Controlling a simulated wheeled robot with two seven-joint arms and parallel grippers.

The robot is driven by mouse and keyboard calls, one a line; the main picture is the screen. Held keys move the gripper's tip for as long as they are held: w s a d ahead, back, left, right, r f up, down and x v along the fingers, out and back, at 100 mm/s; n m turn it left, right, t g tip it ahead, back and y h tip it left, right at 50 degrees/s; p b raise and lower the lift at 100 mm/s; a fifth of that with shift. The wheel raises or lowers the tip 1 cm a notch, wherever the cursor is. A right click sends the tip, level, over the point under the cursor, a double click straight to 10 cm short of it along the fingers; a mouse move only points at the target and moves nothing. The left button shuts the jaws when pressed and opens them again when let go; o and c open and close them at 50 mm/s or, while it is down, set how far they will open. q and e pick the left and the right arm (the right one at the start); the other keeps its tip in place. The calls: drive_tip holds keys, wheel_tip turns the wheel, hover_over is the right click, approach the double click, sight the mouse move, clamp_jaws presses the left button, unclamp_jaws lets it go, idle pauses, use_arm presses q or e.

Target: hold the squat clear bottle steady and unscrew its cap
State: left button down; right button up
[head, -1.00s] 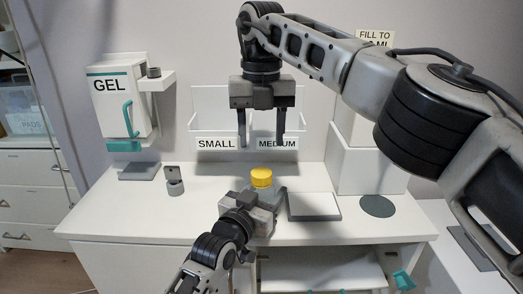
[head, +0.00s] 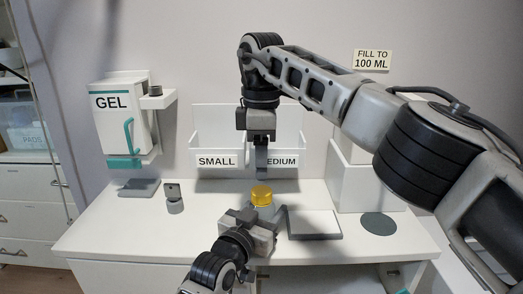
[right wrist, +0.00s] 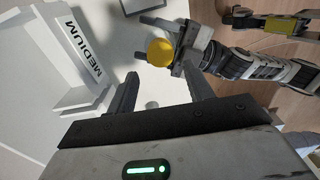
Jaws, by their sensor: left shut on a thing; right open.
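The squat clear bottle (head: 264,210) stands on the white counter with its yellow cap (head: 261,196) on top. Its body is mostly hidden by my left gripper (head: 262,214), which is shut on it from the near side. My right gripper (head: 261,174) points down above the cap, apart from it, and is seen edge-on. In the right wrist view its open fingers (right wrist: 162,88) are empty, and the yellow cap (right wrist: 160,52) lies in line with the gap between them. My left gripper (right wrist: 178,48) also shows there beside the cap.
A small grey stand (head: 174,198) is to the left. SMALL and MEDIUM bins (head: 218,160) stand behind my right gripper. A GEL dispenser (head: 122,120) hangs at left.

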sight(262, 191)
wheel_tip(262, 191, down, 7)
drive_tip(key=shift+r, duration=0.15)
drive_tip(key=c, duration=0.8)
drive_tip(key=shift+c, duration=0.3)
